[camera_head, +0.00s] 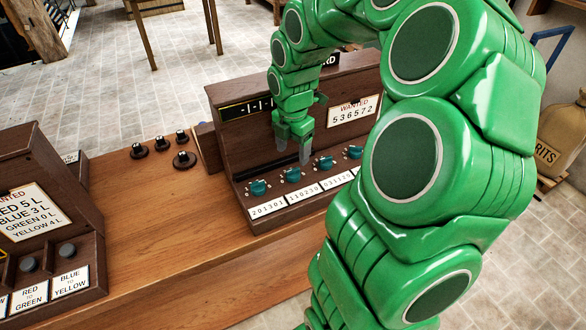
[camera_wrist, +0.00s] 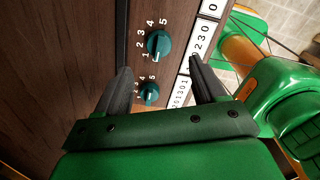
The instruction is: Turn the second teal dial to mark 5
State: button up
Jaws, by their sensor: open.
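The second teal dial (camera_head: 292,174) sits in a row of teal dials on the dark wooden panel, above the card 110230. In the wrist view this second dial (camera_wrist: 159,44) shows large, with marks 1 to 5 around it; I cannot read its pointer for sure. The first teal dial (camera_head: 258,187) is to its left; it also shows in the wrist view (camera_wrist: 149,93), between my fingers in the picture. My gripper (camera_head: 293,155) is open and empty, pointing down above the second dial and apart from it. In the wrist view my gripper's (camera_wrist: 160,64) two dark fingers show.
More teal dials, the third (camera_head: 326,162) and fourth (camera_head: 354,152), continue the row to the right. The panel's upright back carries a WANTED card (camera_head: 354,112) reading 536572. Black knobs (camera_head: 161,144) stand on the bench to the left. A second wooden panel (camera_head: 40,230) stands at far left.

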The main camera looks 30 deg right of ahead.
aim_at(293, 169)
jog(key=shift+f, duration=3.95)
jog(key=c, duration=1.1)
